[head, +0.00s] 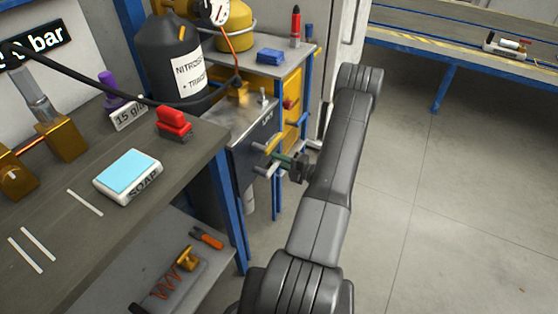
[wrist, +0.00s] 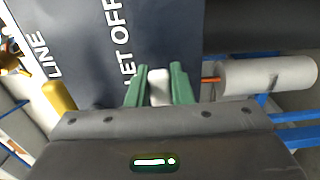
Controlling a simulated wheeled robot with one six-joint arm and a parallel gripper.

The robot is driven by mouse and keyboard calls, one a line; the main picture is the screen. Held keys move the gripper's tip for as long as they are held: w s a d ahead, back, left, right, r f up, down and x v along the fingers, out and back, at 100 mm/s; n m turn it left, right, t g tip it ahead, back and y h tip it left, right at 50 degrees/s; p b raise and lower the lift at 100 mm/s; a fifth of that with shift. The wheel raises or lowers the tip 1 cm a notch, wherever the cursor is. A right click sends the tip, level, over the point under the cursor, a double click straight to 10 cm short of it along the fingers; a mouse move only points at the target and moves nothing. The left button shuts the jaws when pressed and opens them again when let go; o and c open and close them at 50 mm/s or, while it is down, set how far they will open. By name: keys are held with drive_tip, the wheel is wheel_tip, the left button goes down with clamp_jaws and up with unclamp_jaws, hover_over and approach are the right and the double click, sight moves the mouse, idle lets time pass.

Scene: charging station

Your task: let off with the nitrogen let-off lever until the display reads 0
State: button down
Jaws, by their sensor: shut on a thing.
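My gripper (head: 281,162) is at the front of the dark control box (head: 252,140), with its green fingers pointing left. In the wrist view my gripper (wrist: 159,86) is shut on the pale let-off lever (wrist: 159,88), one finger on each side, beside the words "LET OFF". A yellow lever (wrist: 60,102) stands apart from the fingers, near the word "LINE". The display (head: 38,45) at the upper left ends in "bar", but a black hose crosses it and I cannot read the number. The black nitrogen cylinder (head: 172,60) stands behind the bench.
The workbench (head: 85,235) on the left holds a soap box (head: 128,177), a red clamp-like piece (head: 174,123) and brass fittings. A white cylinder (wrist: 265,75) lies right of the fingers in the wrist view. Open floor (head: 440,210) is on the right.

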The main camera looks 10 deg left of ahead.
drive_tip(key=shift+f, duration=0.1)
drive_tip(key=c, duration=1.3)
unclamp_jaws()
drive_tip(key=shift+d, duration=0.1)
drive_tip(key=v, duration=1.3)
drive_tip(key=shift+s+d+p, duration=0.15)
drive_tip(key=shift+d+p, duration=0.15)
drive_tip(key=shift+d, duration=0.05)
drive_tip(key=x, duration=1.3)
drive_tip(key=shift+a+b, duration=0.3)
drive_tip(key=shift+a, duration=0.05)
